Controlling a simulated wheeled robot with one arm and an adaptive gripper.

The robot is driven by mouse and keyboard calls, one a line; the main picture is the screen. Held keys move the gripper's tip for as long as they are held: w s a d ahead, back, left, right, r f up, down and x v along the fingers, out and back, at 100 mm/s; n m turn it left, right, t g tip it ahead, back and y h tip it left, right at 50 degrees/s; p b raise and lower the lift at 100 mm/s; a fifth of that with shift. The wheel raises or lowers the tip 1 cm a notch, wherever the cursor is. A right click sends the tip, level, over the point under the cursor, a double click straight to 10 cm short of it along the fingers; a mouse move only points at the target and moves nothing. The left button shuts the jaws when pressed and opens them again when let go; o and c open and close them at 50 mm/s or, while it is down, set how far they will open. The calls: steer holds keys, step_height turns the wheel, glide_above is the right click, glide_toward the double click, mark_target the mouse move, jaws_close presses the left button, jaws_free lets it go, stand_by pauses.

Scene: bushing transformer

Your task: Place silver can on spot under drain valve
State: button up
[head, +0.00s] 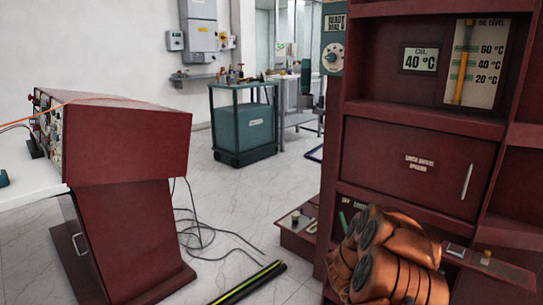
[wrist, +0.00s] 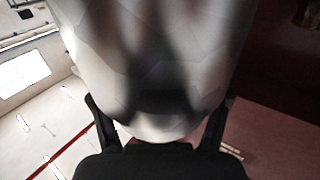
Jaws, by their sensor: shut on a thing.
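The silver can (wrist: 150,60) fills the upper middle of the wrist view, close to the camera, shiny and blurred. My gripper (wrist: 160,108) is shut on it, with one dark finger at each side of the can. In the head view my copper-coloured arm (head: 390,262) is at the lower right, in front of the dark red transformer cabinet (head: 415,165). The can and the fingers do not show there. Small brass-coloured fittings (head: 486,257) sit on the cabinet's low ledge; I cannot tell which is the drain valve. The spot under it is not identifiable.
A dark red console (head: 125,150) stands at the left. A black and yellow bar (head: 248,284) and loose cables (head: 195,232) lie on the floor between it and the cabinet. A green cart (head: 243,128) stands farther back. The pale tiled floor in the middle is mostly clear.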

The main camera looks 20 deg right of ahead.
steer(key=w+a+r+n+t+y, duration=0.1)
steer(key=w+a+r+n+t, duration=0.2)
steer(key=w+a+t, duration=0.45)
steer(key=w+a+r+n+t+y, duration=0.2)
steer(key=w+a+r+n+t, duration=0.15)
steer(key=w, duration=0.75)
steer(key=w+a+r+n+t+y, duration=0.15)
steer(key=w+a+n+t, duration=0.25)
steer(key=w+a, duration=0.45)
steer(key=w+a+r+n+t+y, duration=0.2)
steer(key=w+a+r+n+y, duration=0.15)
steer(key=a, duration=0.65)
steer(key=w+a+r+n+t+y, duration=0.25)
steer(key=w+a+y, duration=0.2)
steer(key=a, duration=0.55)
steer(key=w+a+r+n+t+y, duration=0.25)
steer(key=a+n+y, duration=0.2)
steer(key=a, duration=0.65)
step_height(320, 180, up, 35)
steer(key=m+p, duration=0.1)
steer(key=p, duration=3.4)
steer(key=shift+d+g+y, duration=0.3)
steer(key=shift+g+y, duration=0.1)
steer(key=shift+a+f, duration=0.1)
steer(key=shift+f, duration=0.05)
